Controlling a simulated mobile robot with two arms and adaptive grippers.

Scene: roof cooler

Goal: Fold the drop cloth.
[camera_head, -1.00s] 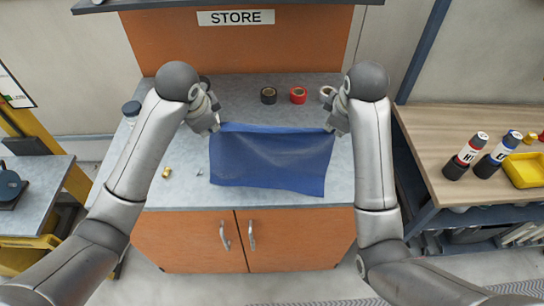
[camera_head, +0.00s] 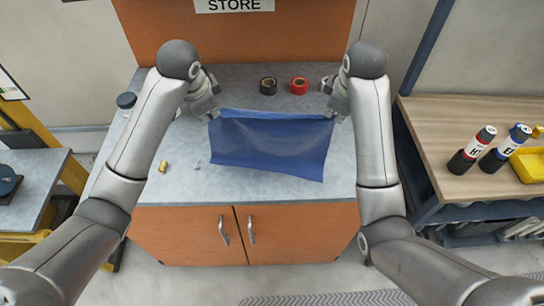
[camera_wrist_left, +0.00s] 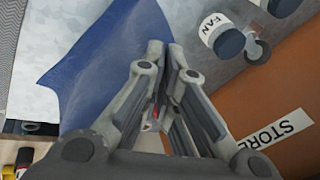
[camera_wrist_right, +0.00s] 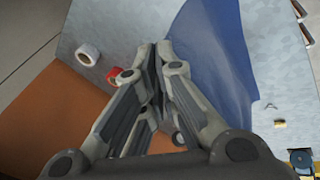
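The blue drop cloth (camera_head: 270,147) lies on the grey counter, its far edge lifted and stretched between my grippers, its near part spread toward the cabinet doors. It also shows in the left wrist view (camera_wrist_left: 95,70) and the right wrist view (camera_wrist_right: 212,55). My left gripper (camera_head: 214,116) is shut on its far left corner; the fingertips (camera_wrist_left: 163,48) meet at the cloth's edge. My right gripper (camera_head: 328,116) is shut on the far right corner, with its fingertips (camera_wrist_right: 160,48) together. The pinched bits of cloth are hidden by the fingers.
Black tape (camera_head: 268,86) and red tape (camera_head: 299,86) stand behind the cloth; a white roll (camera_wrist_right: 88,54) is near my right gripper. A brass fitting (camera_head: 164,166) and small metal piece (camera_head: 197,165) lie left of the cloth. A wooden bench (camera_head: 440,130) stands right.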

